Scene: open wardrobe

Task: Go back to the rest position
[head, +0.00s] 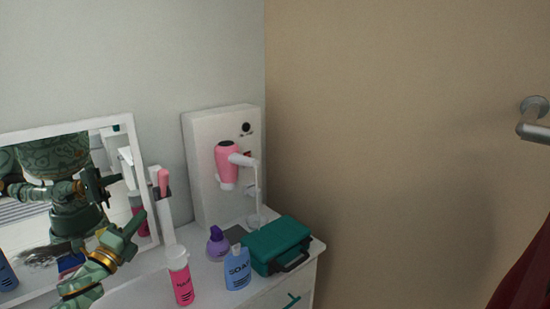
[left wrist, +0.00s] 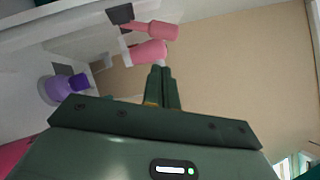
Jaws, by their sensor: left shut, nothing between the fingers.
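My left gripper (head: 134,222) is at the lower left in the head view, raised over the white dresser top and in front of the mirror. Its fingers are shut with nothing between them. In the left wrist view its closed fingertips (left wrist: 160,72) point toward pink items, with a visible gap I cannot measure. My right gripper is not directly in view.
A mirror (head: 128,192) reflects my body. A pink hair dryer (head: 227,163) hangs on a white panel (head: 205,190). A pink-labelled bottle (head: 181,282), blue soap bottle (head: 237,269), purple bottle (head: 218,244) and green case (head: 277,244) crowd the dresser.

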